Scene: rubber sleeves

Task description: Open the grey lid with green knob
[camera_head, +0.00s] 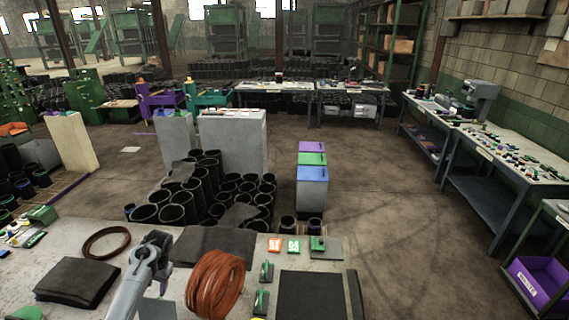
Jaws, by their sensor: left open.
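A flat grey lid (332,249) lies near the far edge of the workbench, right of centre. A small green knob (318,243) stands on its left part. The lid lies flat; whether anything is under it I cannot tell. My left gripper (152,250) is over the left-centre part of the bench, well left of the lid and apart from it. It is open and appears empty. My right gripper is not in view.
An orange-brown coil (215,283) stands between my left gripper and the lid's side. Dark rubber sheets (77,282) and a black mat (308,296) lie on the bench. Small green-handled items (266,271) sit near the lid. Black sleeves (180,212) crowd the floor beyond.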

